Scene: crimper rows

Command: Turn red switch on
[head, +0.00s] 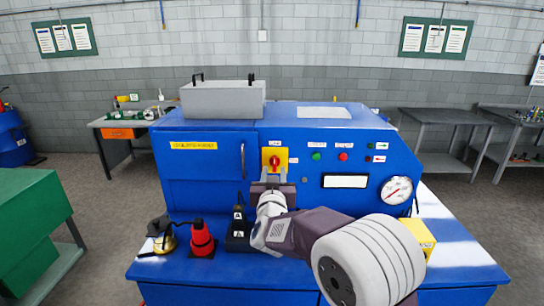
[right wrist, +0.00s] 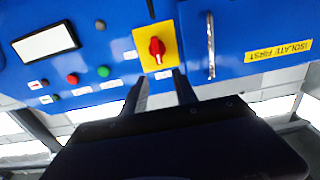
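The red switch (head: 275,161) is a rotary knob on a yellow plate (head: 284,152) on the front of the blue machine. It also shows in the right wrist view, where the red knob (right wrist: 156,47) sits on its yellow plate (right wrist: 168,33) just beyond my fingertips. My right gripper (head: 273,174) is in front of the panel, just below the knob in the head view. In the right wrist view its two dark fingers (right wrist: 158,80) stand apart with nothing between them. They look clear of the knob. My left gripper is not in view.
A green button (head: 316,156), a red button (head: 343,157) and a gauge (head: 397,190) are right of the switch. A door handle (head: 243,160) is to its left. A red cone-shaped item (head: 200,238) and a black block (head: 238,235) stand on the blue ledge.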

